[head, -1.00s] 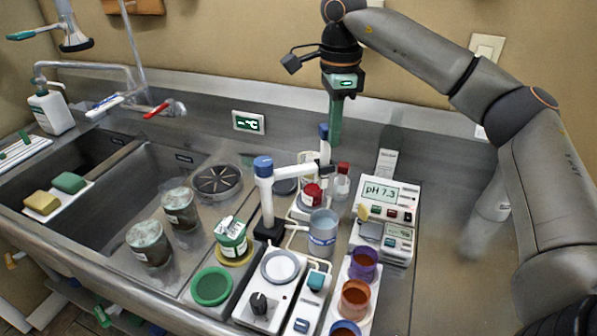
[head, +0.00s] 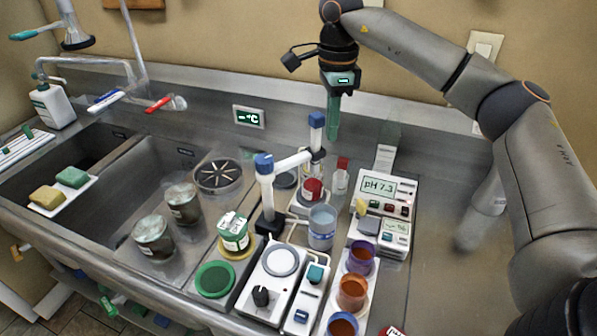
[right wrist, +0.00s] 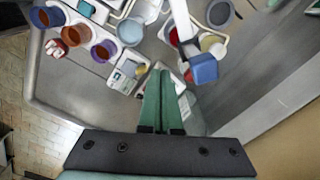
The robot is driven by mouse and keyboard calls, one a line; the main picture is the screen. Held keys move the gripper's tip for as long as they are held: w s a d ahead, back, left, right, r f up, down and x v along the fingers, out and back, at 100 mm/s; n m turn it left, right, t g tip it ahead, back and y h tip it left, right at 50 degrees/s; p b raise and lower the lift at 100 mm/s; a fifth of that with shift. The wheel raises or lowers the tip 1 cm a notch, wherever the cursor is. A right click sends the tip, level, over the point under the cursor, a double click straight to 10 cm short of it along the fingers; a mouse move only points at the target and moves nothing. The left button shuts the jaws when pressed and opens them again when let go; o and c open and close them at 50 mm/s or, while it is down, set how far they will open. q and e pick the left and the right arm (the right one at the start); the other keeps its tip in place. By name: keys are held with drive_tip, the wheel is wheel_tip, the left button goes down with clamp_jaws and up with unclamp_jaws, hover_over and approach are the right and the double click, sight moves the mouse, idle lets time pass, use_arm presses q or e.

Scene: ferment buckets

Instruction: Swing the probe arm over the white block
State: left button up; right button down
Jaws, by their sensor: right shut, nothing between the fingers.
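The probe arm (head: 292,162) is a white bar reaching from a blue-capped post (head: 265,190) back and right to an upright blue-capped probe (head: 316,120). In the right wrist view the blue cap (right wrist: 203,68) is to the right of my fingers, apparently apart from them. A low white block-like base (head: 298,209) lies near the red-topped jar (head: 313,190); I cannot tell for sure that it is the white block. My right gripper (head: 333,136), with green fingers, points down, shut and empty, just right of the probe cap. It also shows in the right wrist view (right wrist: 160,72). My left gripper is out of view.
A clear beaker (head: 322,226), a pH meter (head: 386,190) and a stirrer (head: 270,285) crowd the front. Orange-filled cups (head: 352,292) stand at the right. The sink (head: 120,200) is at left. The counter right of the meter is largely clear.

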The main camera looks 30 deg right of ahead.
drive_tip(key=shift+r+p, duration=0.3)
drive_tip(key=shift+r, duration=2.7)
drive_tip(key=shift+r, duration=0.1)
